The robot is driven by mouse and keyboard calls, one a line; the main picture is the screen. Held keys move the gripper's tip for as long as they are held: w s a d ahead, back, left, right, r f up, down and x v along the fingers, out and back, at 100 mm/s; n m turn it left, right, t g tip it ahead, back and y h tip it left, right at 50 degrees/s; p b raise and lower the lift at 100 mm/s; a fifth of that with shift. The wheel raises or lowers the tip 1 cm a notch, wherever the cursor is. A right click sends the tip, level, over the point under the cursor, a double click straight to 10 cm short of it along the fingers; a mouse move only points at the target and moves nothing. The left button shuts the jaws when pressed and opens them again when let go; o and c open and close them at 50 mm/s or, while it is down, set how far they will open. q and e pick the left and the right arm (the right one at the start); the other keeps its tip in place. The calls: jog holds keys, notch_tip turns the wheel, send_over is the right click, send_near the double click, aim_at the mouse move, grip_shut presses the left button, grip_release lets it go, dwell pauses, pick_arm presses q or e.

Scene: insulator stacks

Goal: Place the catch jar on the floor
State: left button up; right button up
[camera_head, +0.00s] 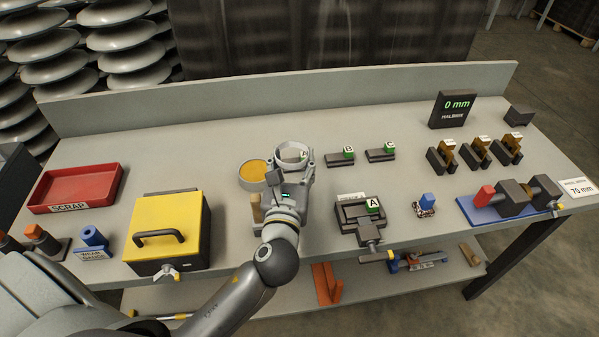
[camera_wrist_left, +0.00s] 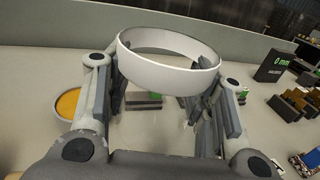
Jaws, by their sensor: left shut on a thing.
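The catch jar appears as a round, pale, ring-like rim (camera_head: 292,154), held over the middle of the bench. In the left wrist view its white band (camera_wrist_left: 165,70) sits between the fingers; the rest of its body cannot be made out. My left gripper (camera_head: 291,172) is shut on it, and the fingers (camera_wrist_left: 168,105) flank it on both sides. The floor (camera_head: 548,75) shows at the right beyond the bench. My right gripper is not in view.
The grey bench (camera_head: 225,120) carries a round tin with orange contents (camera_head: 253,173), a yellow box (camera_head: 170,222), a red scrap tray (camera_head: 80,187), a vice-like block (camera_head: 358,216) and a blue-based fixture (camera_head: 510,203). A lower shelf (camera_head: 380,287) holds tools.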

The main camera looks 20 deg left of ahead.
pick_arm(q)
jog(key=w+f, duration=0.2)
jog(key=w+a+f+b, duration=0.1)
jog(key=w+f, duration=0.2)
jog(key=shift+a+f+b, duration=0.2)
jog(key=shift+f+b, duration=0.05)
jog(key=shift+b, duration=0.05)
jog(key=f, duration=0.1)
jog(key=f+b, duration=0.1)
jog(key=f, duration=0.1)
jog(key=shift+w+a+f, duration=0.1)
jog(key=shift+w+f, duration=0.05)
jog(key=shift+w, duration=0.25)
jog(key=shift+f, duration=0.3)
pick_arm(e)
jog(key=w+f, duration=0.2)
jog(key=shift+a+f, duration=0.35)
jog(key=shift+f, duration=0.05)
pick_arm(q)
jog(key=shift+f, duration=0.1)
jog(key=o, duration=0.6)
jog(key=shift+f, duration=0.1)
jog(key=o, duration=0.5)
jog(key=shift+c, duration=0.2)
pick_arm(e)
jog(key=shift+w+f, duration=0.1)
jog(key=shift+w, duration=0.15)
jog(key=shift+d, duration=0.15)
